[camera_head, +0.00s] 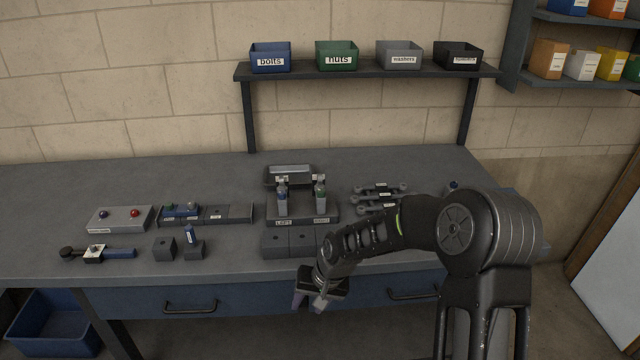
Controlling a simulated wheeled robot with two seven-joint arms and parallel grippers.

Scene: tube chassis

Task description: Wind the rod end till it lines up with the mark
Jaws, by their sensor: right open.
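A dark fixture (302,213) stands on the bench at centre, with two labelled plates on its front that are too small to read surely. Two upright pieces stand in it, a left one with a blue band (282,197) and a right one with a green band (320,198). They may be the rod ends; no alignment mark can be made out at this size. My right gripper (311,302) is open, points down and hangs in front of the bench's front edge, below and apart from the fixture. Nothing shows between its fingers. My left gripper is out of view.
Dark blocks (276,243) lie before the fixture, partly behind my right arm. Wrenches (380,190) lie to its right. A button box (120,219), a tray (228,214) and a hammer-like tool (98,253) lie left. A shelf (365,70) with labelled bins stands behind.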

